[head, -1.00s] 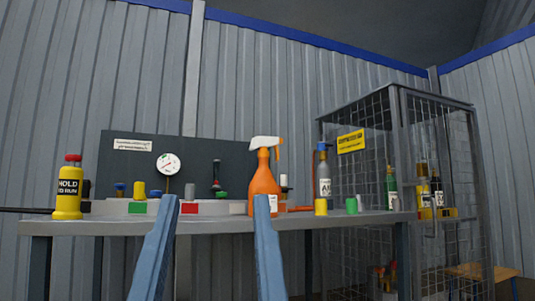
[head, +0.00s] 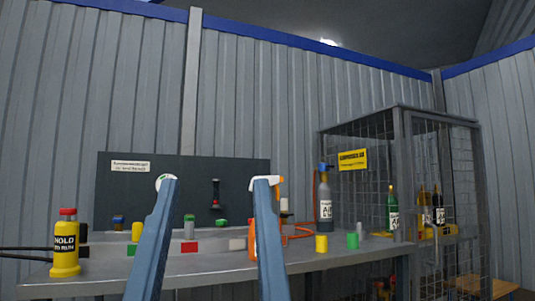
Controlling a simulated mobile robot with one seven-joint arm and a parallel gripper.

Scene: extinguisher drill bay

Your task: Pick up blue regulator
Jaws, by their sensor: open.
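A small blue piece (head: 118,222) stands at the back left of the bench, near a yellow cap. Another blue fitting (head: 325,167) sits on top of a grey labelled cylinder at the bench's right. I cannot tell which of these is the blue regulator. My gripper (head: 216,183) is open and empty, its two long blue-grey fingers rising in front of the bench. Both blue pieces are outside the fingers, one to the left and one to the right.
A yellow bottle (head: 66,245) with a red cap stands at the grey bench's (head: 210,270) left front. Yellow (head: 321,243) and green (head: 352,240) cups are at the right. A mesh cage (head: 405,180) with bottles stands behind. The bench's middle front looks clear.

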